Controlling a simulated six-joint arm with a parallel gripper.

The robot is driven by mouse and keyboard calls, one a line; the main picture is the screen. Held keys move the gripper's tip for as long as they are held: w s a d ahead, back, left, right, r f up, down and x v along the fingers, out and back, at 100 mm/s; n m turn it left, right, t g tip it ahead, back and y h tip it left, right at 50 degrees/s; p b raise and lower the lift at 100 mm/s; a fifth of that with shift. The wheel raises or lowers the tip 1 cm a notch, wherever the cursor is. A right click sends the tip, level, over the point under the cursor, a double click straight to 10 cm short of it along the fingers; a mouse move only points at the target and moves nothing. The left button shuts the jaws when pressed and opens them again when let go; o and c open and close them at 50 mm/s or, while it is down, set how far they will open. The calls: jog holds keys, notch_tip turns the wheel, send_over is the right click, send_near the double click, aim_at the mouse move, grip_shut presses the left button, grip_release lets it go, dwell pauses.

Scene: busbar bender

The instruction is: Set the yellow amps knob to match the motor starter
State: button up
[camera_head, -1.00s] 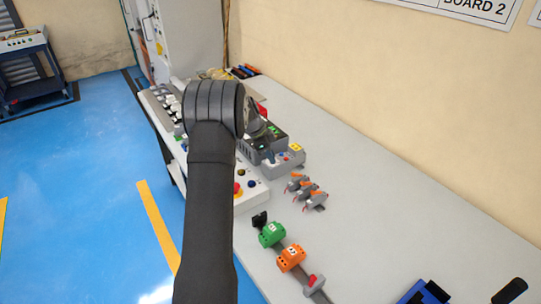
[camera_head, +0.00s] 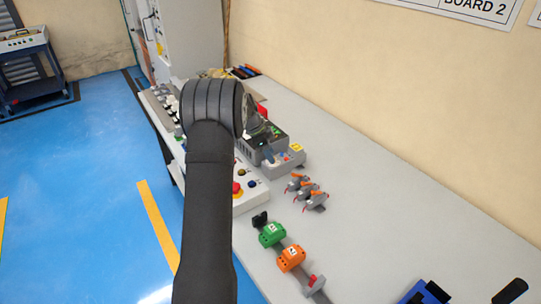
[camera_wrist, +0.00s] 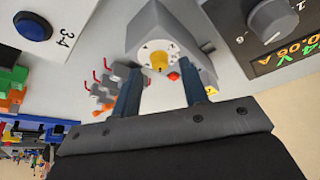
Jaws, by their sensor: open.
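The yellow knob (camera_wrist: 159,61) sits on a white round dial with dark marks, on the face of a grey box (camera_wrist: 153,22) in the wrist view. My gripper (camera_wrist: 160,68) is open, with one blue finger on each side of the knob in the picture. I cannot tell whether either finger touches it. A grey knob (camera_wrist: 273,20) stands beside a lit display reading about 0.06 A (camera_wrist: 292,50) at the upper right. I cannot tell which device is the motor starter.
A blue button (camera_wrist: 33,26) on a pale panel is at the wrist view's upper left. Grey clamps with orange levers (camera_head: 306,190), a green block (camera_head: 271,234) and an orange block (camera_head: 291,257) stand on the bench (camera_head: 400,215). The bench's right side is largely clear.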

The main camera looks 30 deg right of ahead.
jog(key=v, duration=1.6)
jog(key=x, duration=1.7)
jog(key=shift+f, duration=0.15)
jog(key=shift+s+d+f, duration=0.1)
jog(key=shift+f, duration=0.1)
jog(key=shift+r+n+t+h, duration=0.2)
jog(key=shift+n+t+h, duration=0.1)
jog(key=shift+n, duration=0.7)
jog(key=n+t, duration=0.1)
jog(key=n, duration=0.2)
jog(key=n+t, duration=0.1)
jog(key=n, duration=0.2)
jog(key=shift+s, duration=0.2)
jog(key=shift+s+n+t, duration=0.15)
jog(key=shift+n+t, duration=0.85)
jog(key=shift+n, duration=1.2)
jog(key=shift+s+n+t+y, duration=0.1)
jog(key=shift+n+t+y, duration=0.3)
jog(key=shift+n, duration=0.6)
jog(key=shift+n+t+y, duration=0.2)
jog(key=shift+n+y, duration=0.3)
jog(key=shift+n, duration=0.5)
